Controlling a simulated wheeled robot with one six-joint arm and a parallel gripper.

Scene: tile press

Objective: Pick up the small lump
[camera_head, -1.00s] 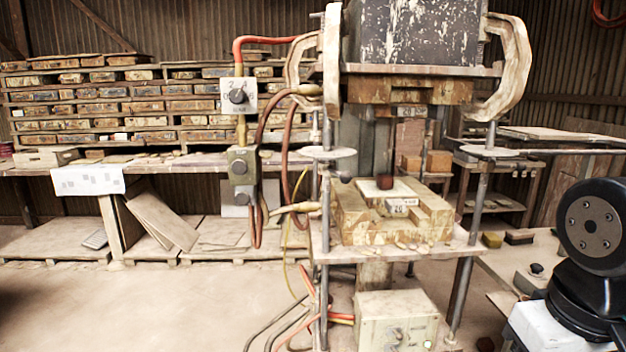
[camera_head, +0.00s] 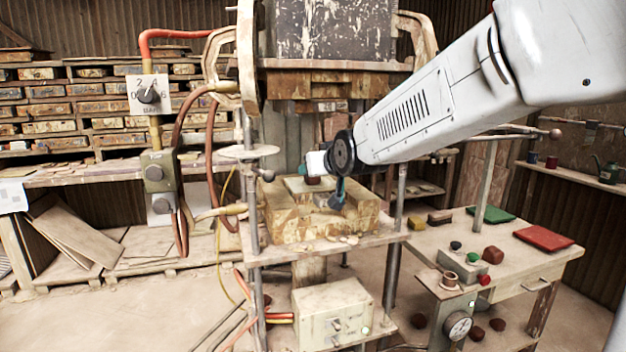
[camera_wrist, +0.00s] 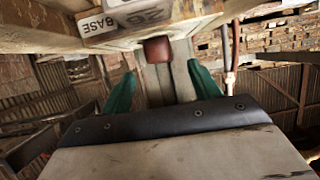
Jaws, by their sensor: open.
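A small reddish-brown lump (camera_head: 313,181) sits on the pale tile area of the press base (camera_head: 275,217), partly hidden by my gripper. In the wrist view the lump (camera_wrist: 157,49) is at the upper middle, in front of the block labelled "BASE 26". My gripper (camera_head: 330,186) reaches into the press from the right. Its two green fingers (camera_wrist: 162,80) are spread apart and empty, with the lump beyond their tips and roughly between them. I see no contact with the lump.
The press ram (camera_head: 330,85) hangs above, and posts (camera_head: 398,200) stand beside my arm. A side table (camera_head: 530,262) at right holds a larger red lump (camera_head: 493,255), a control box and coloured pads. Several lumps lie on the floor. A gauge stands in front of the table.

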